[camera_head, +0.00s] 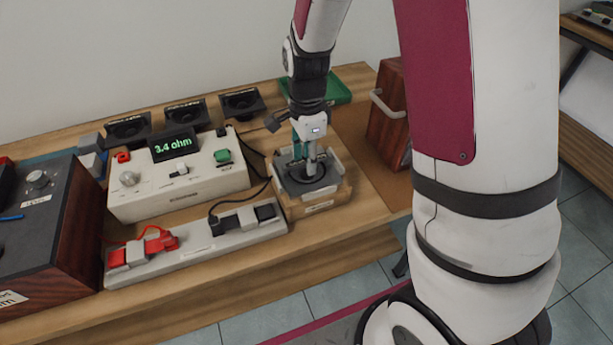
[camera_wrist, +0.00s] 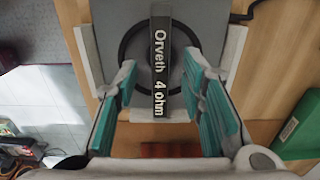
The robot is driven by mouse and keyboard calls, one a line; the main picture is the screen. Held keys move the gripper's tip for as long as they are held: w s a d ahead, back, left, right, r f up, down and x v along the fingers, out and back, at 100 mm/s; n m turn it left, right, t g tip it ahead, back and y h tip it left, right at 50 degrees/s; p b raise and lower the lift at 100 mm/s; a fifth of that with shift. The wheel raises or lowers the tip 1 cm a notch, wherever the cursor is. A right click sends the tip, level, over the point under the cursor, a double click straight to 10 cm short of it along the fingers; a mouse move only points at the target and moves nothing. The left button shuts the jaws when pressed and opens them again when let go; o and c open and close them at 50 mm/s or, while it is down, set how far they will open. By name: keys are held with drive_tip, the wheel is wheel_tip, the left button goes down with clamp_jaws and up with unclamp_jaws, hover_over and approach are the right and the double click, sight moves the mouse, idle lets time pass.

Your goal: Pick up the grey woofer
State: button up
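The grey woofer (camera_head: 307,187) sits in a wooden cradle (camera_head: 300,208) with pale raised guides, on the right part of the bench. In the wrist view, the grey woofer (camera_wrist: 205,40) has a grey square frame, a dark ring and an upright bar across its middle marked "Orveth 4 ohm". My gripper (camera_head: 303,160) points down over it. In the wrist view, my gripper (camera_wrist: 160,82) has its teal-padded fingers on both sides of the bar, with a visible gap on each side. My arm and fingers hide part of the woofer in the head view.
A meter (camera_head: 178,175) reading "3.4 ohm" and a strip with clips (camera_head: 195,243) stand left of the cradle. Several black speakers (camera_head: 185,115) line the back. A green tray (camera_head: 330,88) and a wooden cabinet (camera_head: 388,115) stand behind and right.

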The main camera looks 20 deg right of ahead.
drive_tip(key=shift+f, duration=0.85)
drive_tip(key=shift+f, duration=0.25)
clamp_jaws()
